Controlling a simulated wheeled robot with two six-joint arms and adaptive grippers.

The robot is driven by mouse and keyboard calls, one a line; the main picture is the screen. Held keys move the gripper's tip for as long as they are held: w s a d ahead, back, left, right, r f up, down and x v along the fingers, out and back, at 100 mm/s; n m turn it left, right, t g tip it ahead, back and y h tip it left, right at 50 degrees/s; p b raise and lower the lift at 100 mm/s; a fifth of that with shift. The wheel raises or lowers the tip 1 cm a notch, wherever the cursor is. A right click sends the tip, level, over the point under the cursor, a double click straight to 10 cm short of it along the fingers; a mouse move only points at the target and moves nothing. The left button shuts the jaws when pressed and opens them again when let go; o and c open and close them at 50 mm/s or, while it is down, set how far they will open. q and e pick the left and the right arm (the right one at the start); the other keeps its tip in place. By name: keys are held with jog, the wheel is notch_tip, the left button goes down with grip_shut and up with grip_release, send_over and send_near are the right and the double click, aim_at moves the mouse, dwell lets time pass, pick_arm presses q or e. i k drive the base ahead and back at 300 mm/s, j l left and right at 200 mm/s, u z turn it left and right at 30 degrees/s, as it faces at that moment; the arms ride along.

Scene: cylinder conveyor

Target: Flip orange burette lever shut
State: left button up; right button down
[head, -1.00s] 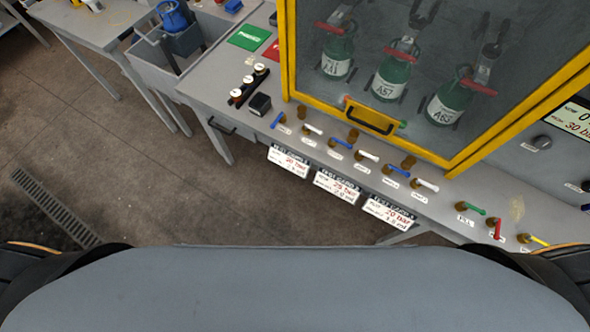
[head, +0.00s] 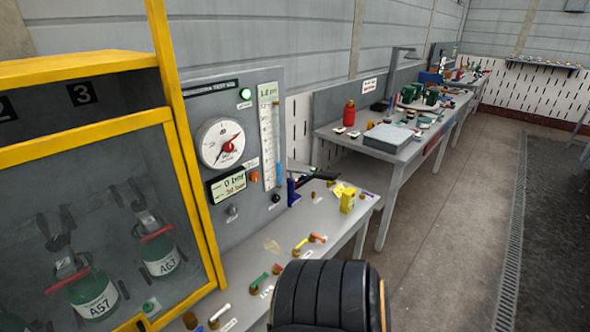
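A burette tube (head: 269,140) with a scale and blue liquid stands upright on the grey test panel (head: 215,92). On the bench ledge below it is a row of small valve levers on brass bodies. An orange-looking lever (head: 318,238) sits at the far end of this row, beside a yellow lever (head: 300,244). Which one the burette lever is, and how its handle stands, is too small to tell. Neither of my grippers shows. A black rounded part of mine covers the lower middle.
The yellow-framed cabinet (head: 180,150) with green cylinders (head: 92,294) stands at the left. Red (head: 277,268) and green (head: 258,279) levers sit nearer. Another table (head: 385,150) stands beyond. Floor at right is free.

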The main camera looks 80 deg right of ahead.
aim_at(312, 234)
jog(key=z, duration=0.5)
jog(key=l+z, duration=0.15)
jog(key=z, duration=0.3)
jog(key=k+z, duration=0.1)
jog(key=z, duration=0.4)
jog(key=l+z, duration=0.15)
jog(key=z, duration=0.35)
jog(key=l+z, duration=0.1)
jog(key=z, duration=0.4)
jog(key=i+l+z, duration=0.15)
jog(key=z, duration=0.2)
jog(key=i+l+z, duration=0.15)
jog(key=z, duration=0.25)
jog(key=l, duration=0.1)
